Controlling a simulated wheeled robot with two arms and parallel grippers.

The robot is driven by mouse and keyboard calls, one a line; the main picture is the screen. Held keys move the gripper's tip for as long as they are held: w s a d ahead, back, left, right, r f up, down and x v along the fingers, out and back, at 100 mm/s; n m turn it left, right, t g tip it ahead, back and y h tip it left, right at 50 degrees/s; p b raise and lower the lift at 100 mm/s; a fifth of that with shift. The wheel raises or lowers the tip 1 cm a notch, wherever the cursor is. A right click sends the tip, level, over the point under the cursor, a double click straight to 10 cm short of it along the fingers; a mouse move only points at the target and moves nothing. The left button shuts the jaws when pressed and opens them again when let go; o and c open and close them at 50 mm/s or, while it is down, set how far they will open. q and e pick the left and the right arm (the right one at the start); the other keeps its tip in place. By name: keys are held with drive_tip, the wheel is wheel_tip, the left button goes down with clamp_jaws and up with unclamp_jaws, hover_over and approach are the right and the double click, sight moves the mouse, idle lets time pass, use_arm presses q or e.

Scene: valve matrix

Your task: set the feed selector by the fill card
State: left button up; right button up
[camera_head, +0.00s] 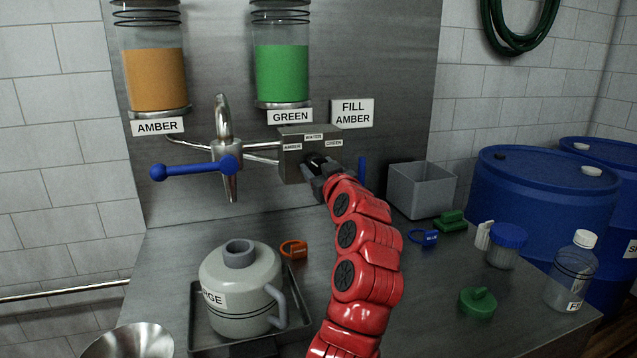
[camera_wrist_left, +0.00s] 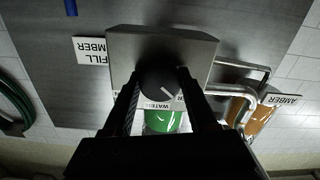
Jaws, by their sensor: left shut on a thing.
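The fill card (camera_head: 352,113) on the steel back panel reads "FILL AMBER". The feed selector (camera_head: 297,161) is a grey box with AMBER, WATER and GREEN labels, left to right. My left gripper (camera_head: 318,172) is at its front, shut on the round dark selector knob (camera_wrist_left: 160,82), with a finger on each side. In the wrist view, which shows the scene upside down, the knob's white mark slants to the lower right, on the amber side of the WATER label. The amber tank (camera_head: 155,80) and green tank (camera_head: 282,73) hang above. My right gripper is out of view.
A tap with a blue lever (camera_head: 190,171) stands left of the selector. A grey bin (camera_head: 422,190), blue drums (camera_head: 540,195), jars and coloured tags are at the right. The counter's middle is partly covered by my arm.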

use_arm(q)
drive_tip(key=shift+f, duration=0.1)
idle(0.4)
drive_tip(key=o, duration=1.4)
drive_tip(key=v, duration=1.7)
drive_tip(key=shift+s+b, duration=0.2)
drive_tip(key=shift+b, duration=0.15)
